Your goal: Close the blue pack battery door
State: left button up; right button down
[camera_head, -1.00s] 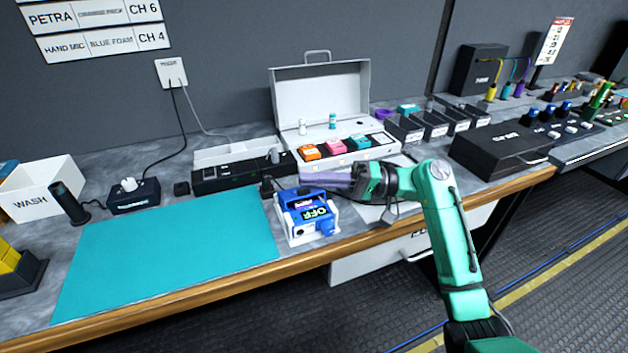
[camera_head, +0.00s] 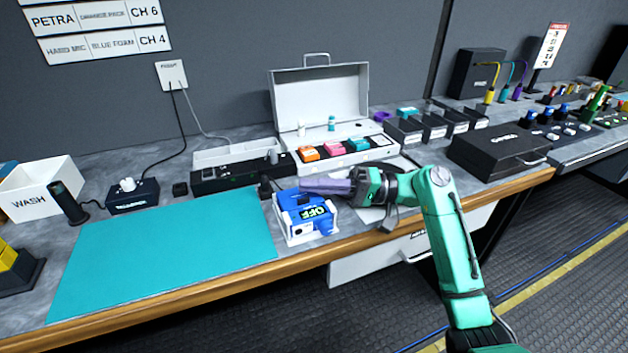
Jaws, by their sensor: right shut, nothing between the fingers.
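The blue pack (camera_head: 296,206) stands upright in a white holder (camera_head: 303,238) beside the right edge of the teal mat. Its display reads OFF. My right gripper (camera_head: 306,184) comes in from the right with its long grey-purple fingers shut and empty. The fingertips are at the pack's upper right edge, touching or just over it; I cannot tell which. The battery door cannot be made out clearly, as the fingers partly cover the top of the pack. My left gripper is not in view.
The teal mat (camera_head: 165,250) is bare. A black rack unit (camera_head: 235,175) stands behind the pack. An open white case (camera_head: 345,155) with orange, pink and teal packs is at the back. A black case (camera_head: 500,150) lies to the right. The wooden table edge (camera_head: 180,298) is in front.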

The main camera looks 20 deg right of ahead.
aim_at(314, 199)
jog(key=shift+r, duration=0.1)
notch_tip(314, 199, up, 20)
